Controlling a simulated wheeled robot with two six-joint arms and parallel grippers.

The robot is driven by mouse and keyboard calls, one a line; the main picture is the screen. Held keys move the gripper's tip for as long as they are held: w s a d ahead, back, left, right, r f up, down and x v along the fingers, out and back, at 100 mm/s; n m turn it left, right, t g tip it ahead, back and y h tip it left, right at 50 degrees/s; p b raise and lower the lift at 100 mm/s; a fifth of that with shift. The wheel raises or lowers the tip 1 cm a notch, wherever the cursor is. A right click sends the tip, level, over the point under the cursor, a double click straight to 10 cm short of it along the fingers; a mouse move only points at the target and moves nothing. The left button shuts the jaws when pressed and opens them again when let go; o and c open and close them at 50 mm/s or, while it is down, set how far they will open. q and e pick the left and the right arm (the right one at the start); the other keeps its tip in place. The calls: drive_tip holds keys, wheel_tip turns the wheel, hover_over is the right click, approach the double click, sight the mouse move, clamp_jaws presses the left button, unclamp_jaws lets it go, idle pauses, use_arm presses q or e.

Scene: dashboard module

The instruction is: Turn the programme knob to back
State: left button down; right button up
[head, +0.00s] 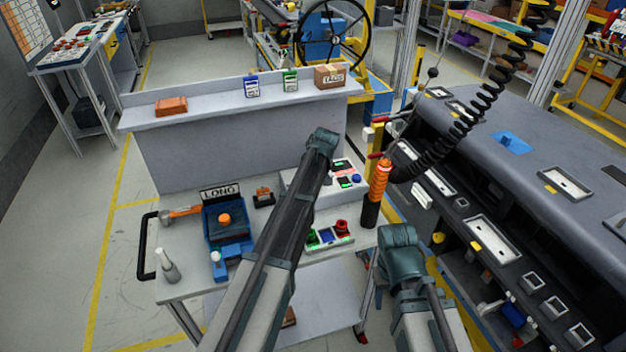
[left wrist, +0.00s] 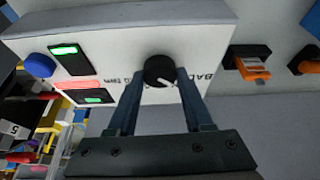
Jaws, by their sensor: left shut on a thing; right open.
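The programme knob (left wrist: 158,68) is a black round knob with a white pointer line, on the light face of the control box in the left wrist view. The pointer runs toward the lower part of that picture. Partly hidden printed lettering stands beside it. My left gripper (left wrist: 160,82) is shut on the knob, a finger on either side. In the head view the control box (head: 352,173) is partly behind my left arm, which hides the knob and the left fingers. My right gripper (head: 398,240) hangs right of the bench, apart from the box; its fingers are hard to make out.
The box face also bears a blue button (left wrist: 40,66) and lit green and red switches. A button panel (head: 330,237), an orange-handled tool on a coiled cable (head: 380,180) and a blue bin (head: 226,228) are close by. The dashboard module (head: 520,170) fills the right side.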

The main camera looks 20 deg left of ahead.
use_arm(q)
drive_tip(key=shift+d+n+g, duration=0.1)
drive_tip(key=shift+n+g, duration=0.2)
drive_tip(key=shift+n, duration=0.8)
drive_tip(key=shift+y, duration=0.3)
drive_tip(key=shift+c, duration=1.5)
unclamp_jaws()
drive_tip(key=p+v, duration=1.2)
drive_tip(key=v, duration=0.1)
drive_tip(key=shift+r+p, duration=0.35)
drive_tip(key=shift+d, duration=0.1)
